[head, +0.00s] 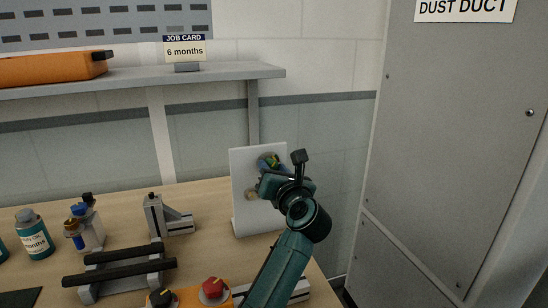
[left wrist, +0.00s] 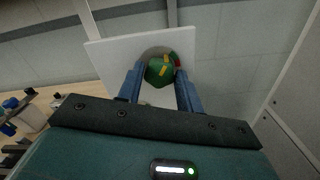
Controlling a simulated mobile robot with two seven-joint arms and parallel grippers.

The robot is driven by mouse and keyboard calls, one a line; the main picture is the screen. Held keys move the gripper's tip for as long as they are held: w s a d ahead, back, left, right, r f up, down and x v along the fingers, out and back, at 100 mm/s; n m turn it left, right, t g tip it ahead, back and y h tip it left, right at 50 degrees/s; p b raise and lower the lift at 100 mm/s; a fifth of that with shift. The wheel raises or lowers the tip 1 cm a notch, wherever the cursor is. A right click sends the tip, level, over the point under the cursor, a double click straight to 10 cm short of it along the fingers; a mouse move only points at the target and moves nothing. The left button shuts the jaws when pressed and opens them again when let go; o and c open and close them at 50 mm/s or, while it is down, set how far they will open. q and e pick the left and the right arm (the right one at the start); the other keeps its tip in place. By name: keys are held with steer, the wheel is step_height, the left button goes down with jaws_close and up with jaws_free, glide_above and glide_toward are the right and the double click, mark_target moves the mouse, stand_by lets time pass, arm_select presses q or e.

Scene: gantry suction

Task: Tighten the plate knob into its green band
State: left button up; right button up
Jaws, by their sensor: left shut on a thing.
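A white upright plate (head: 243,215) stands at the right end of the bench and also fills the middle of the left wrist view (left wrist: 110,55). Its knob (left wrist: 160,71) shows there as a round green shape with yellow marks, in front of a grey disc, with a small red patch at upper right. In the head view the knob (head: 269,162) is partly hidden by my gripper. My left gripper (head: 267,180) is shut on the knob, one blue finger on each side. The pointer's place against the green band is too small to tell. My right gripper is not in view.
A grey dust duct cabinet (head: 455,150) stands at the right. A shelf (head: 220,74) with an orange case (head: 50,68) and a job card (head: 185,50) is above. Bottles (head: 34,236), a black-barred stand (head: 120,268) and an orange box with knobs (head: 195,300) occupy the bench at left.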

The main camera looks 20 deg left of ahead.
arm_select(q)
steer(key=shift+r+m+p, duration=0.2)
steer(key=shift+m+p, duration=0.55)
steer(key=shift+m, duration=0.15)
steer(key=shift+f, duration=0.2)
steer(key=o, duration=1)
